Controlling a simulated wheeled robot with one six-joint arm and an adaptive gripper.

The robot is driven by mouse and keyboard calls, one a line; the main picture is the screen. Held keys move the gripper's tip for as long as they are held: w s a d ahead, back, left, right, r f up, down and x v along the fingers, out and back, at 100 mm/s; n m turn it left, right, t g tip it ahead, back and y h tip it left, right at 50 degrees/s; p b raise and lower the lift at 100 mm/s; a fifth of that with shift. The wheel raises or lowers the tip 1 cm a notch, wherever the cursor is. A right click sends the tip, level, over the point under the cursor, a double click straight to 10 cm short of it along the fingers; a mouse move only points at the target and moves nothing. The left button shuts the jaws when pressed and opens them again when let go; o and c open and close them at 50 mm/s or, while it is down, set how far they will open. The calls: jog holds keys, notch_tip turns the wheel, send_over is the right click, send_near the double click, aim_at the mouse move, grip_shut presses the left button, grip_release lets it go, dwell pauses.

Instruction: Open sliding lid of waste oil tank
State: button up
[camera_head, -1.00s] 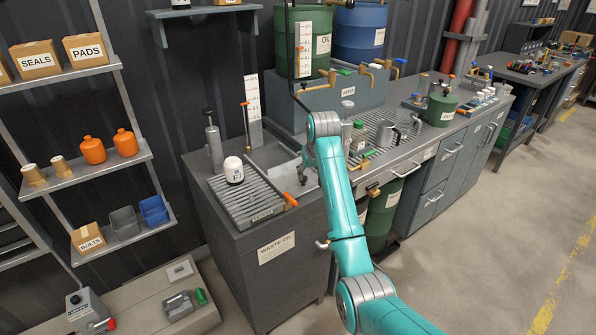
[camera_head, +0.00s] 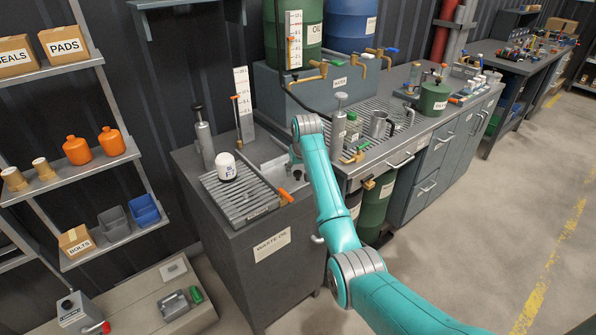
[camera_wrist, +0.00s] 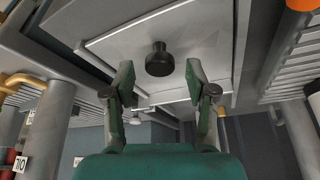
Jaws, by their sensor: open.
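The waste oil tank (camera_head: 245,270) is the dark grey cabinet at the left end of the bench, with a WASTE OIL label. In the wrist view, a light grey lid plate (camera_wrist: 205,38) with a round black knob (camera_wrist: 160,60) lies ahead of my gripper (camera_wrist: 163,88). The fingers are spread apart and the knob shows in line with the gap between them; I cannot tell how far it is, and nothing is held. In the head view my gripper is mostly hidden behind my teal arm, over the tank top.
A slatted grate (camera_head: 240,195) with an orange handle (camera_head: 286,196) and a white filter (camera_head: 226,167) is left of the lid. A grey pump (camera_head: 204,140) and a gauge board (camera_head: 243,105) stand behind. A drain tray (camera_head: 352,130) with a metal jug (camera_head: 380,124) is right.

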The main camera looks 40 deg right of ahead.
jog(key=shift+w+f, duration=0.15)
jog(key=shift+f, duration=0.2)
jog(key=shift+c, duration=0.2)
grip_shut()
